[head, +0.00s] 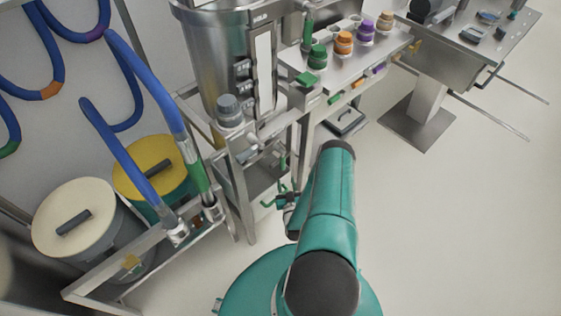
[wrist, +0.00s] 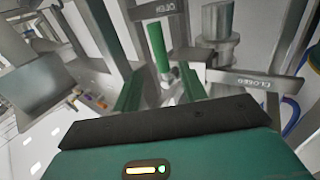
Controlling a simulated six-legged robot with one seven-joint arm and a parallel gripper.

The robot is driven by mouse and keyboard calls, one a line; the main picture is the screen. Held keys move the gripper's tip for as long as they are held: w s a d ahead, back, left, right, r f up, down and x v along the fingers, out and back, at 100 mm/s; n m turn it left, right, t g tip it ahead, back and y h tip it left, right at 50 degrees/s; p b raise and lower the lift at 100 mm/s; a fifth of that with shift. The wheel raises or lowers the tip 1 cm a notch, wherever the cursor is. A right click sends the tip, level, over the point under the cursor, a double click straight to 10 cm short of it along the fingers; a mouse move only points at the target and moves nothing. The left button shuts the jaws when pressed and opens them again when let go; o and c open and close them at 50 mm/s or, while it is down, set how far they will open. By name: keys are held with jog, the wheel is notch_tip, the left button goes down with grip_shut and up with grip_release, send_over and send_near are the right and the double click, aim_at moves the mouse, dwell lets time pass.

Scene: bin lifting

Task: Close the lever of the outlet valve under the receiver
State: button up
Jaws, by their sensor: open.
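The lever's green handle (wrist: 158,48) shows in the wrist view, standing next to the plate marked OPEN (wrist: 158,10). A plate marked CLOSED (wrist: 238,80) is to its right. The grey metal valve body (wrist: 218,38) is behind these plates. My gripper (wrist: 162,84) is open, with a green finger on each side below the handle; I cannot tell whether either touches it. In the head view my gripper (head: 283,199) is small, low beside the steel frame and partly hidden by my arm. The steel receiver (head: 205,55) stands above left.
Steel frame posts (head: 236,190) stand close left of my arm. Two lidded bins, cream (head: 95,215) and yellow (head: 165,155), stand at left below blue hoses (head: 120,150). A bench (head: 345,72) holds several coloured caps. The floor at right (head: 450,230) is clear.

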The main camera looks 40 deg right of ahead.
aim_at(283, 165)
jog(key=x, duration=1.1)
grip_shut()
